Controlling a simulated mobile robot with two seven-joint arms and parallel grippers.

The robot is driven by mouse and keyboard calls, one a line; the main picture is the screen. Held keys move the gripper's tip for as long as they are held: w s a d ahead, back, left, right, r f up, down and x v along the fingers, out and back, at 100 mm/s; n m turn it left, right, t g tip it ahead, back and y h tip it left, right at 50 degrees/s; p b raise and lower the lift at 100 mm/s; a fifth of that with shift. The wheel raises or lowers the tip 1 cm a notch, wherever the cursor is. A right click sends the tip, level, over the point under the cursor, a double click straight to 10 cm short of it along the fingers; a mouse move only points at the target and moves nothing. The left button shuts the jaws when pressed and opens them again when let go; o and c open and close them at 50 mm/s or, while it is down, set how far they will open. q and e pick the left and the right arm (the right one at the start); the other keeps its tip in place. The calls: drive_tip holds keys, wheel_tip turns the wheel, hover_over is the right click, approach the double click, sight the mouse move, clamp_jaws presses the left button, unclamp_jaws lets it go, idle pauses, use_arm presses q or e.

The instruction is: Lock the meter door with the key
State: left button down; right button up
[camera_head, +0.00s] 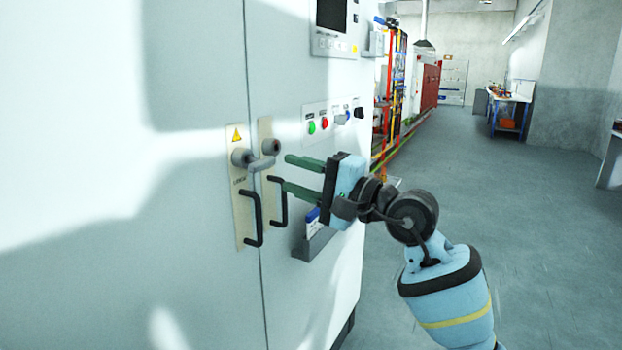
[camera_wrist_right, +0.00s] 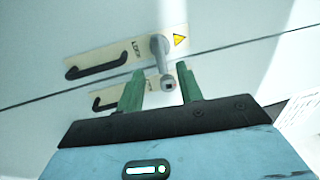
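The grey key (camera_head: 262,163) sits on the left door's lock plate (camera_head: 243,215), beneath a yellow warning triangle. Its round hub is on the left plate, and its lever points right across the door seam. The meter door (camera_head: 190,190) looks flush with its neighbour. In the right wrist view the key (camera_wrist_right: 166,84) appears between my finger tips, its squared end toward me. My right gripper (camera_head: 289,172) is open, with green fingers pointing left at the lock, and appears just short of the lever. Contact is not visible. My left gripper is out of view.
Black handles (camera_head: 252,218) (camera_wrist_right: 97,66) stick out below the lock on both doors. Buttons (camera_head: 324,122) and a grey document holder (camera_head: 312,243) are close to my right gripper. The aisle floor (camera_head: 535,220) is clear.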

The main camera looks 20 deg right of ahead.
sight(266, 165)
drive_tip(key=shift+x, duration=3.45)
clamp_jaws()
